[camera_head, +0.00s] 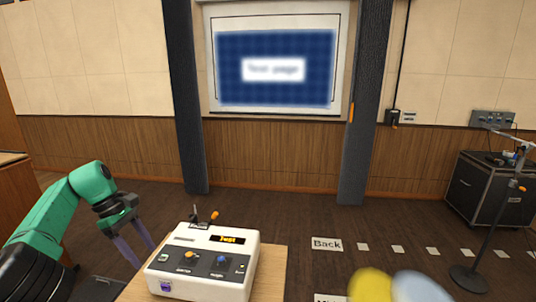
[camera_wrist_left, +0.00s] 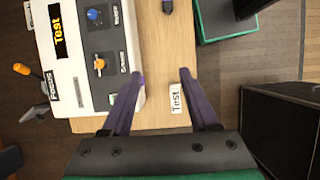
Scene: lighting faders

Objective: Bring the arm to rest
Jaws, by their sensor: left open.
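My left gripper (camera_head: 137,248) is open and empty at the left of a white control box (camera_head: 190,287). In the left wrist view the gripper's purple fingers (camera_wrist_left: 161,76) are spread over the wooden table edge beside the box (camera_wrist_left: 72,112), apart from each other with nothing between them. The box has an orange knob (camera_head: 186,256) and a blue knob (camera_head: 220,260) on dark slots, and a lit amber display (camera_head: 228,239). My right gripper is not in view.
The box stands on a wooden table (camera_head: 270,275), where a label reading "Test" (camera_wrist_left: 176,99) lies. Blurred yellow (camera_head: 371,285) and pale blue shapes (camera_head: 420,287) are at the lower right. A microphone stand (camera_head: 497,232) and black case (camera_head: 480,190) stand at right. The floor behind the table is mostly open.

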